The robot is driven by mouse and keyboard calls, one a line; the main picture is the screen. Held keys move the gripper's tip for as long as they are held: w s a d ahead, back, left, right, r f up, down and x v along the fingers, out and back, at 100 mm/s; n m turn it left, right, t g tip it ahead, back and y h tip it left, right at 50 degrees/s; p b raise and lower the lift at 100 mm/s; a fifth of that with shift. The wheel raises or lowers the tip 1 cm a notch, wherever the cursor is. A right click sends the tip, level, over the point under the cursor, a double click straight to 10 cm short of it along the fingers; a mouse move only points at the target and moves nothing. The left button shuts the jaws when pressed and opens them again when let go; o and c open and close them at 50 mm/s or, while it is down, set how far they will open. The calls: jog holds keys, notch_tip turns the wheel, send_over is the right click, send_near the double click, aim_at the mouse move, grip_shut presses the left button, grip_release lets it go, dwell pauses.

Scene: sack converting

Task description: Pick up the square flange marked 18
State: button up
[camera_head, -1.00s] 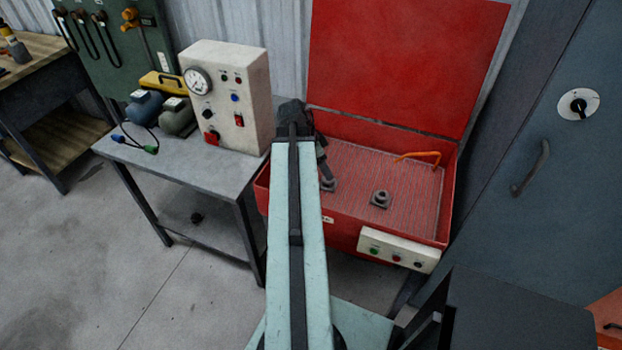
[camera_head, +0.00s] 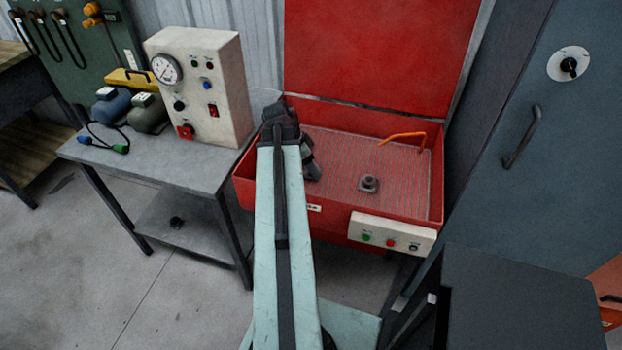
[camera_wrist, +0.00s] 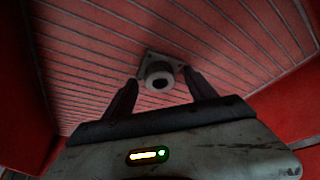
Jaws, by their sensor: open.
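A grey square flange with a round raised collar (camera_wrist: 160,72) lies on the ribbed red floor in the wrist view. My gripper (camera_wrist: 161,80) is open, with one finger on each side of this flange and a gap to it. In the head view my gripper (camera_head: 312,172) reaches down into the left part of the red basin and hides what is under it. Another grey square flange (camera_head: 369,185) sits in the open to the right in that view. No number can be read on either flange.
The red basin (camera_head: 335,222) has raised walls around the ribbed floor and an upright lid (camera_head: 378,60). An orange bent spout or handle (camera_head: 402,137) stands at its back right. A grey table with a gauge box (camera_head: 200,85) is on the left, a blue-grey cabinet (camera_head: 545,200) on the right.

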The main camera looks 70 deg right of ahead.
grip_shut()
jog(key=shift+r+p, duration=0.15)
jog(key=shift+p, duration=0.2)
